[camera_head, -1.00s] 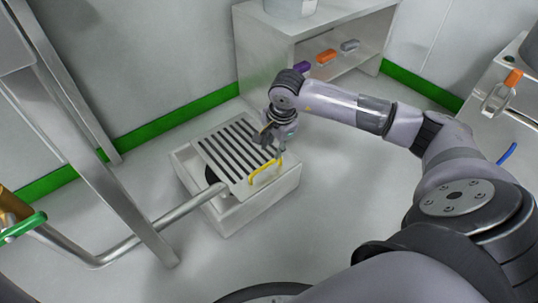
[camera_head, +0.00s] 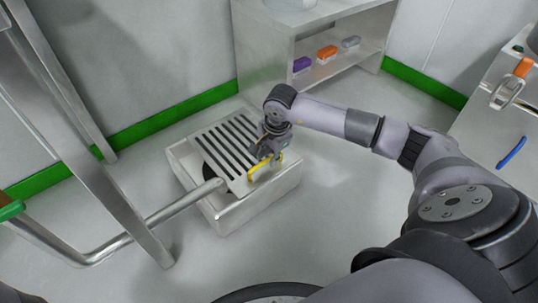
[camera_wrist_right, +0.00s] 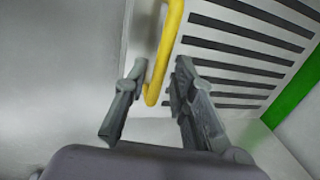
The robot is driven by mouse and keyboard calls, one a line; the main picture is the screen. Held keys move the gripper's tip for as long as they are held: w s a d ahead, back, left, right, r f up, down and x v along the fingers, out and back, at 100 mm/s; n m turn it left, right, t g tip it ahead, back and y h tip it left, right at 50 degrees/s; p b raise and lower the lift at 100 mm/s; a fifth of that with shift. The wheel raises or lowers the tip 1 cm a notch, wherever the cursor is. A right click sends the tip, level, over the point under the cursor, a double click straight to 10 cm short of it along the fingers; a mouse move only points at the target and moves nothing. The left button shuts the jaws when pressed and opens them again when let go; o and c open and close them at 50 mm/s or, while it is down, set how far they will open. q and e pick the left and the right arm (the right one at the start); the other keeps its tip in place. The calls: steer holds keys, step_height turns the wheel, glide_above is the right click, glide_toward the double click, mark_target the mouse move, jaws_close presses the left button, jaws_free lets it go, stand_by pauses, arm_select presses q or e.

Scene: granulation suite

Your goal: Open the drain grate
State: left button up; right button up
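The drain grate (camera_head: 222,146) is a slotted metal plate lying over a pale box-shaped drain basin (camera_head: 232,220). Its slots also show in the right wrist view (camera_wrist_right: 245,50). A yellow handle (camera_head: 258,172) stands on the grate's near right edge. My right gripper (camera_head: 268,157) is at the handle. In the right wrist view the gripper (camera_wrist_right: 158,85) is open, with the yellow handle (camera_wrist_right: 167,45) between its two fingers and a gap visible beside it. My left gripper is not in view.
A metal pipe (camera_head: 170,216) runs into the basin from the left. A steel frame leg (camera_head: 105,180) stands left of it. A shelf unit (camera_head: 262,62) with purple, orange and grey items stands behind. A bench (camera_head: 490,120) is at the right.

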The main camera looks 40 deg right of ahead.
jaws_close()
stand_by(0.6)
